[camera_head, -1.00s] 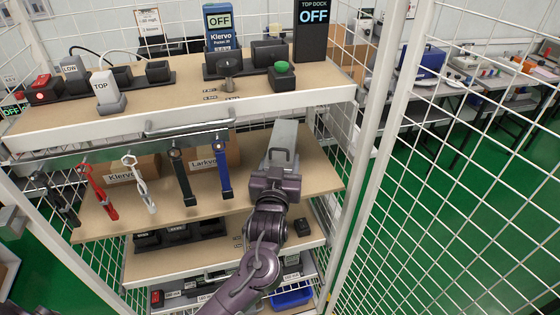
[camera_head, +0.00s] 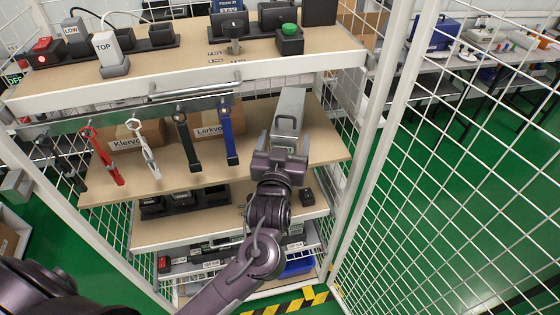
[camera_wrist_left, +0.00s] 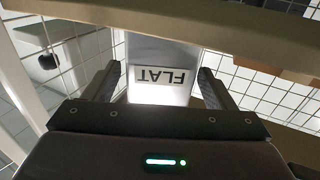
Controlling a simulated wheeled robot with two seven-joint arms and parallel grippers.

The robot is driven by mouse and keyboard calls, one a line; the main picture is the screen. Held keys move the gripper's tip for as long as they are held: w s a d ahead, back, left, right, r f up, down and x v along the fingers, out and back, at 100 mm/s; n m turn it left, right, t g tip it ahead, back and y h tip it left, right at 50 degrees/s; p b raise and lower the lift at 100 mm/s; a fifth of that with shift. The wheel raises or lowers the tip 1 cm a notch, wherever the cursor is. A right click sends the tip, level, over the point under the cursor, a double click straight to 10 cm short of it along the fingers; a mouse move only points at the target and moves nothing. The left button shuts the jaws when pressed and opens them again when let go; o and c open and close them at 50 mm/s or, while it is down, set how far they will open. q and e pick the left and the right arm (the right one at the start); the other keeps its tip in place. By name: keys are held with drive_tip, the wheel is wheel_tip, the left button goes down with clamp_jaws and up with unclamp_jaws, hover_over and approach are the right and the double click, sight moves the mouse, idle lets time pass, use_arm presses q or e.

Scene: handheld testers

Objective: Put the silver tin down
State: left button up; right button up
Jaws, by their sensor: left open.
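The silver tin (camera_head: 290,108) is a long grey metal box on the right part of the middle shelf (camera_head: 325,145). It appears to rest on the board, but its underside is hidden. My left gripper (camera_head: 281,154) is at the tin's near end, with its fingers open to either side. In the left wrist view the tin's end (camera_wrist_left: 163,53) carries a white label reading FLAT, upside down. The open fingers (camera_wrist_left: 158,84) stand left and right of it, with narrow gaps visible. My right gripper is not in view.
Hanging straps, including a blue one (camera_head: 227,135), are left of my arm. Cardboard boxes (camera_head: 218,118) stand behind them. The top shelf (camera_head: 180,72) overhangs. A white rack post (camera_head: 385,110) and wire mesh are close on the right.

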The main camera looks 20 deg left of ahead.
use_arm(q)
drive_tip(key=s+d+b, duration=0.1)
drive_tip(key=s, duration=0.6)
drive_tip(key=shift+s+d, duration=0.25)
drive_tip(key=shift+s, duration=0.15)
drive_tip(key=shift+f, duration=0.1)
